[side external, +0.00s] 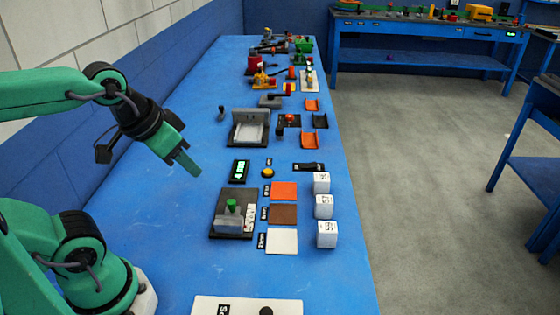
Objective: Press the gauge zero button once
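A yellow round button (268,172) on a dark base sits on the blue bench. A small dark label is just above it. A black gauge display (240,171) with green lit digits stands to its left; the digits are too small to read surely. My gripper (189,165) is in the air left of the display, pointing down and right, apart from the button. Its green fingers overlap in this view, so I cannot tell whether they are open or shut. I see nothing held in it.
Below the button are orange (284,191), brown (283,214) and white (282,242) squares, with white cubes (323,206) to their right. A dark fixture (232,222) with a green-topped part stands below the display. A grey fixture (247,128) stands above it. The bench's left side is mostly clear.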

